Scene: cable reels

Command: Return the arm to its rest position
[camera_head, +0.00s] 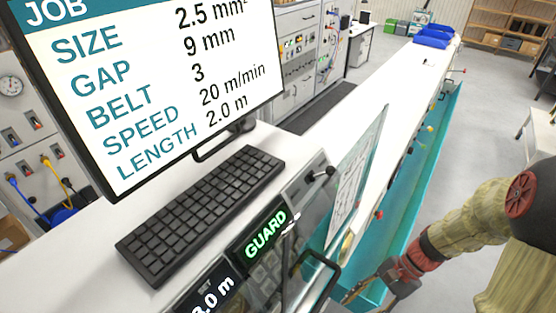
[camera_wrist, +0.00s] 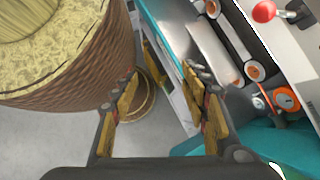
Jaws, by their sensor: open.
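My gripper (camera_head: 385,280) is at the lower right of the head view, at the end of my arm, beside the near end of the long white bench (camera_head: 385,125). In the wrist view its two fingers (camera_wrist: 160,85) stand wide apart with nothing held between them. Past the fingers are grey floor, a teal panel and part of the machine. The head view does not show the fingertips clearly.
A monitor (camera_head: 150,75), a black keyboard (camera_head: 200,215) and a control panel reading GUARD (camera_head: 264,235) stand at the left. A large round thing with a brown ribbed side (camera_wrist: 90,70) is close left of my fingers. A red knob (camera_wrist: 264,11) is upper right.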

